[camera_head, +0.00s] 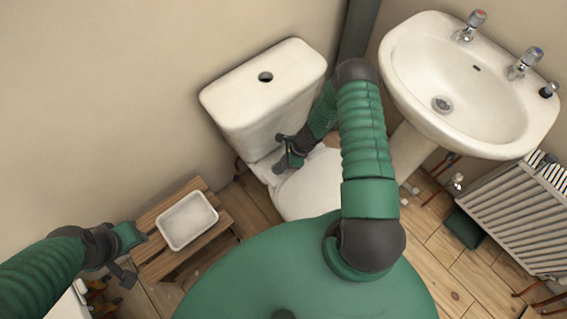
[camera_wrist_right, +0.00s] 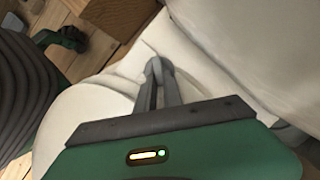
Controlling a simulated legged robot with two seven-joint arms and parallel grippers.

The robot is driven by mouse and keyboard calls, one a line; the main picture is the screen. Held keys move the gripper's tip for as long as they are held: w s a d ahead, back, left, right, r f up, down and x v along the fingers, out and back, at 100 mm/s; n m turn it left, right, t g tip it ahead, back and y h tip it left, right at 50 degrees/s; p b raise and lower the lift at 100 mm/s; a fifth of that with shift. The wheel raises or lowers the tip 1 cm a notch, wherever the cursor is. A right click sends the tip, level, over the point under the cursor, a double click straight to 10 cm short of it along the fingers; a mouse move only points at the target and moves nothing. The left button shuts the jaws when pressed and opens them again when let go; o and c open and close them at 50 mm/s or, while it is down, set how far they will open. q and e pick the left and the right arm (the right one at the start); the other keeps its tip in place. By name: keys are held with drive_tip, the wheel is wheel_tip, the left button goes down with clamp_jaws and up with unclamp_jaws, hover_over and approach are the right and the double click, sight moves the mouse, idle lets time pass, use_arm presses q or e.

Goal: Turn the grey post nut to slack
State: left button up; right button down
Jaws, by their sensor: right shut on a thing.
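My right gripper (camera_head: 283,168) is at the back of the white toilet (camera_head: 312,187), just below the front of its cistern (camera_head: 262,95). In the right wrist view its two grey fingers (camera_wrist_right: 157,70) come together at the tips over the white porcelain, shut on a small grey piece that I take for the post nut. The nut is almost wholly hidden between the fingertips, so its turn cannot be seen. My left gripper (camera_head: 125,272) is at the lower left, beside a wooden stool, away from the toilet. Its fingers are too unclear to read.
A slatted wooden stool (camera_head: 153,268) with a white tray (camera_head: 188,220) stands left of the toilet. A white basin (camera_head: 466,85) with taps is at the upper right, and a radiator (camera_head: 520,222) below it. The cistern stands close behind my right gripper.

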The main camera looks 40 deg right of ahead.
drive_tip(key=c, duration=1.5)
unclamp_jaws()
drive_tip(key=shift+s+a+f, duration=0.1)
drive_tip(key=shift+s, duration=0.05)
drive_tip(key=shift+o, duration=0.2)
drive_tip(key=p+v, duration=0.4)
drive_tip(key=v, duration=1.2)
drive_tip(key=shift+r, duration=0.3)
